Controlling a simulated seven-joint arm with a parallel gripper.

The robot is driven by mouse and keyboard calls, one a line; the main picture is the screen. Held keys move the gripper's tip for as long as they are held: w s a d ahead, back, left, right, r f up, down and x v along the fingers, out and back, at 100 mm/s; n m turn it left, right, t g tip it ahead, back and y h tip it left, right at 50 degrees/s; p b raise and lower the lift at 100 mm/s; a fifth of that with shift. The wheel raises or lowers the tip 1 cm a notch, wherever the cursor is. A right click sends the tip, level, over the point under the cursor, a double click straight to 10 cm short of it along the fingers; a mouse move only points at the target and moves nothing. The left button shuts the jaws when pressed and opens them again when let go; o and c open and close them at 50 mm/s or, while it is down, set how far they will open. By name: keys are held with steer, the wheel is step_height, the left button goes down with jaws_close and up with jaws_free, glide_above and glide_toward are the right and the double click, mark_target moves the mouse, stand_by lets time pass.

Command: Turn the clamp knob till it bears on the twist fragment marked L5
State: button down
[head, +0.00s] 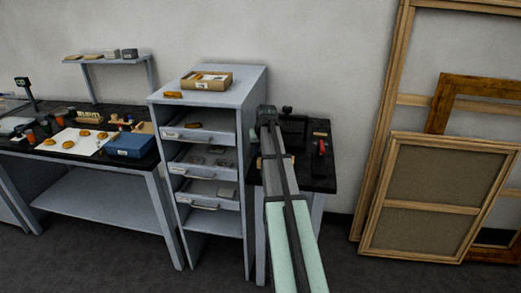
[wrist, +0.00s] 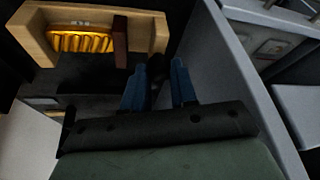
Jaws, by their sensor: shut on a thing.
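In the wrist view a pale wooden clamp frame (wrist: 38,35) holds a gold, ridged twist fragment (wrist: 82,43) on its left side. A dark red-brown clamp pad (wrist: 121,42) stands upright at the fragment's right end. I cannot tell whether it touches. The knob is mostly in shadow. No L5 mark is readable. In the head view my own arm hides the gripper and most of the clamp.
A grey drawer cabinet (head: 212,100) stands close on the left of the dark-topped bench (head: 318,180); its side panel (wrist: 238,70) is close to my gripper. A red-handled tool (head: 321,147) lies on the bench. Wooden frames (head: 440,195) lean on the wall at right.

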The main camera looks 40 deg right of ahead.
steer(key=c, duration=0.9)
jaws_free()
steer(key=shift+r, duration=0.15)
steer(key=v, duration=1.3)
steer(key=shift+r, duration=0.25)
steer(key=shift+a, duration=0.1)
